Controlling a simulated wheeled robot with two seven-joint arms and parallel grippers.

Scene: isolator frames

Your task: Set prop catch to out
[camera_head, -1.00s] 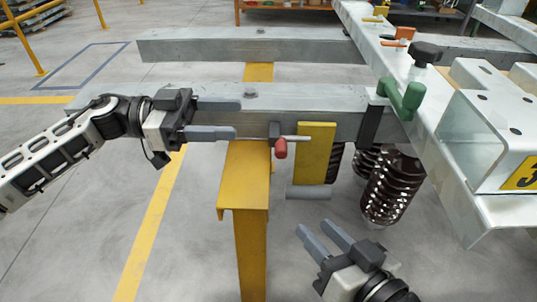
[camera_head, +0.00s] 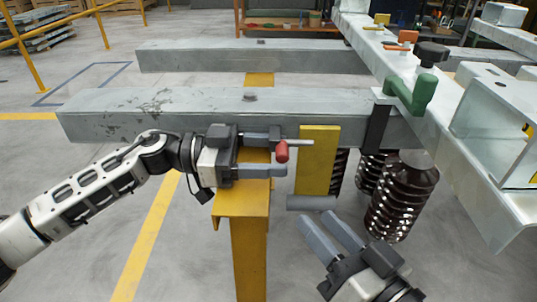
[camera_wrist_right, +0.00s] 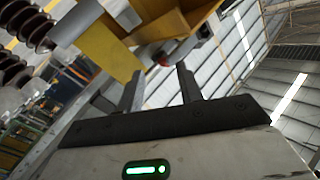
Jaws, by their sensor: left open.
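The catch shows as a red knob (camera_head: 281,151) on a thin metal pin (camera_head: 298,142) at the front of the near grey beam. The pin reaches right to the upright yellow plate (camera_head: 318,160). My left gripper (camera_head: 276,152) is open, with one finger above and one below the knob's level and the knob at the fingertips. I cannot tell whether they touch. My right gripper (camera_head: 316,218) is open and empty, below the yellow plate. In the right wrist view the yellow plate (camera_wrist_right: 105,52) and a bit of red knob (camera_wrist_right: 165,60) show beyond the open fingers.
A yellow post (camera_head: 248,250) stands under the near grey beam (camera_head: 200,103). A green crank handle (camera_head: 413,93) and black knob (camera_head: 431,53) sit on the right frame. Dark ribbed insulators (camera_head: 400,200) hang at right.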

